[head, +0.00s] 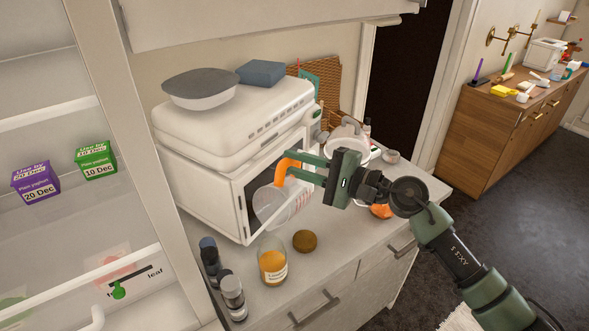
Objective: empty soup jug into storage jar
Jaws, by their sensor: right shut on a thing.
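My right gripper (303,169) is shut on the orange handle of the clear soup jug (272,206). The jug has red scale marks, is tipped over in the air, and hangs above and close to the storage jar. Its walls look clear, with no soup plainly visible inside. The storage jar (272,264) is glass with a white label, stands upright and open on the counter, and holds orange soup in its lower part. No stream shows between jug and jar. A round brown lid (305,241) lies right of the jar. My left gripper is out of view.
A white oven (213,197) stands behind the jug, with a white lidded appliance (240,117) on top. Dark and grey cylinders (231,292) stand left of the jar. An orange item (381,211) and white crockery are behind my right arm. The front counter is fairly clear.

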